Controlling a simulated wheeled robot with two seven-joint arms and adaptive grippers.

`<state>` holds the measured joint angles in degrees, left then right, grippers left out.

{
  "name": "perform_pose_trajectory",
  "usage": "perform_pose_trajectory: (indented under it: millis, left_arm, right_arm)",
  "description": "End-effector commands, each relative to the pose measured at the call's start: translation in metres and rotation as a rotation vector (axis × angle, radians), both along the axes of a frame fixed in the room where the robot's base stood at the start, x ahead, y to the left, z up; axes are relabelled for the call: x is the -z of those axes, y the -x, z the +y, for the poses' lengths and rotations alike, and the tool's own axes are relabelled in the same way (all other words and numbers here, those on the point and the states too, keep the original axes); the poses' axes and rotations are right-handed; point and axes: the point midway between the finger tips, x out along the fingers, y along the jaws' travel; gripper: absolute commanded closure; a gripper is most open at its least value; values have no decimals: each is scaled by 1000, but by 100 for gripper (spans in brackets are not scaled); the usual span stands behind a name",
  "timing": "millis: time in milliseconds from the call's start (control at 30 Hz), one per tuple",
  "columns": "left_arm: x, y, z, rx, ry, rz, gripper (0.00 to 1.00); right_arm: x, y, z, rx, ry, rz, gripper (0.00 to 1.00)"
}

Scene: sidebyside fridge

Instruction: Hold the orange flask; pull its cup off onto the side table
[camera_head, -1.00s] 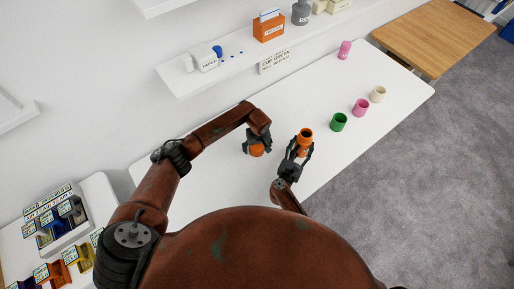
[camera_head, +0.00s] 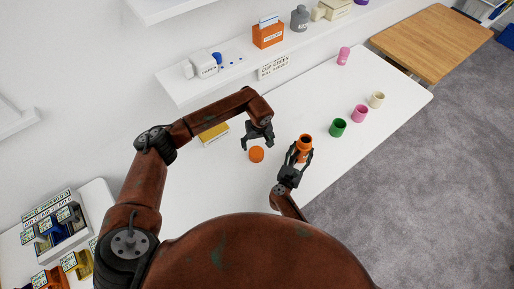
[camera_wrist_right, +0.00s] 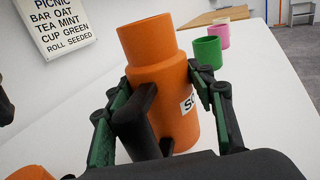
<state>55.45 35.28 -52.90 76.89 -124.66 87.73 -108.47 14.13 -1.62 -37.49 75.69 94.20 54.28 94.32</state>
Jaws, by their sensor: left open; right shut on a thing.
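The orange flask (camera_head: 305,143) stands upright in my right gripper (camera_head: 297,157), which is shut around its body. In the right wrist view the flask (camera_wrist_right: 160,75) shows a bare neck and part of a white label. The orange cup (camera_head: 257,155) sits on the white table (camera_head: 225,185), left of the flask and apart from it. In the right wrist view the cup (camera_wrist_right: 30,173) shows at the lower left corner. My left gripper (camera_head: 257,145) is open and empty, just above and behind the cup, apart from it.
Green (camera_head: 338,128), pink (camera_head: 360,113) and cream (camera_head: 377,99) cups stand to the right on the table, with a pink item (camera_head: 344,55) farther back. A yellow box (camera_head: 214,134) lies behind my left arm. A wall shelf (camera_head: 180,88) overhangs the back.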

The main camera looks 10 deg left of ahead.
Motion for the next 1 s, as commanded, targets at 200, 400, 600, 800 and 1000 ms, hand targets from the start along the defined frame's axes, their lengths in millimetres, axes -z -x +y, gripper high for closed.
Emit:
perform_pose_trajectory:
  millis: [200,400,600,800,1000]
  left_arm:
    - [-9,1,0,-1,-1,-1,31]
    - [-8,1,0,-1,-1,0,31]
    - [-8,1,-1,0,-1,0,31]
    - [-9,1,0,0,0,0,31]
    - [-9,1,-1,0,0,0,31]
  right_arm:
    - [8,3,-2,2,0,13,89]
    - [8,3,-2,2,0,14,50]
    - [5,2,-1,2,0,8,36]
    - [3,1,-1,1,0,4,30]
    - [2,3,0,1,-1,3,30]
